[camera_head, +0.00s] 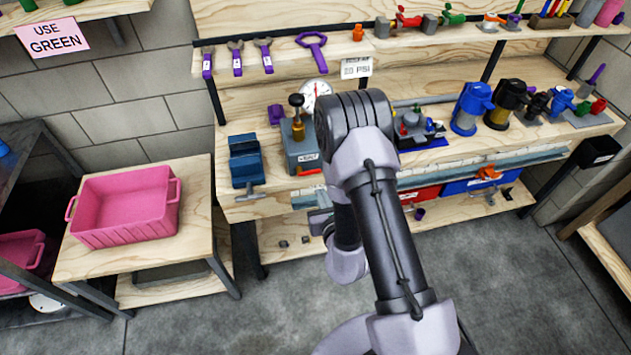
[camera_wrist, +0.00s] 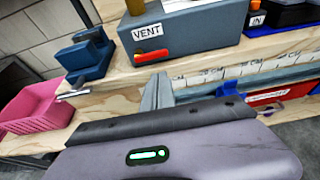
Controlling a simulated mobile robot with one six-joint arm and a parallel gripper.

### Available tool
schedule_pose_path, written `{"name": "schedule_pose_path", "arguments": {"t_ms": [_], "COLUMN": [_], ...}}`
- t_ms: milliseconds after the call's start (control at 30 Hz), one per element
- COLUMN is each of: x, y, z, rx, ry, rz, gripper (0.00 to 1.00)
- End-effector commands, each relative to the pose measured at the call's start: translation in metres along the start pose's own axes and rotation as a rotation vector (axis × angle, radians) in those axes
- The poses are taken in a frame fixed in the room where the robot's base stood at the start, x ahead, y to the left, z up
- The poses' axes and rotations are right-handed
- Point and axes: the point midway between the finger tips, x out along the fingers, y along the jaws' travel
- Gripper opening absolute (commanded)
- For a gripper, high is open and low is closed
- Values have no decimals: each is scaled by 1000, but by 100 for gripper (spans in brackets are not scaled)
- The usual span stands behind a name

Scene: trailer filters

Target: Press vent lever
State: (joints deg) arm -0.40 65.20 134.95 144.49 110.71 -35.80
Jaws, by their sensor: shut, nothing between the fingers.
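The vent lever (camera_head: 309,172) is a small red bar low on the front of a grey box (camera_head: 299,150). In the wrist view the red lever (camera_wrist: 151,56) lies nearly level under a white VENT label (camera_wrist: 148,31). My gripper (camera_wrist: 157,88) is shut and empty, with its fingertips just in front of and below the lever, by the bench's front edge. The fingers appear apart from the lever. In the head view my gripper (camera_head: 319,222) is partly hidden behind my arm.
A blue vise (camera_head: 247,160) stands left of the grey box. A pink crate (camera_head: 124,205) sits on the side table. A white-dial gauge (camera_head: 316,92) stands behind the box. Red and blue bins (camera_head: 483,181) are under the bench. The floor in front is clear.

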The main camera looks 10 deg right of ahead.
Motion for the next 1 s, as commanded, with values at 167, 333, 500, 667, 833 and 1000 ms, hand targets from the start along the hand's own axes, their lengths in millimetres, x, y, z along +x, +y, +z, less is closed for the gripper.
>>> {"name": "schedule_pose_path", "arguments": {"t_ms": [167, 333, 500, 667, 833, 1000], "x": [38, 68, 82, 85, 84, 84], "y": [0, 0, 0, 0, 0, -6], "z": [-1, -2, -1, 0, 0, 1], "rx": [1, 1, 0, 2, 1, 2], "ry": [-3, -2, -1, 0, 0, 0], "rz": [-1, 0, 1, 0, 0, -2], "gripper": [0, 0, 0, 0, 0, 0]}}
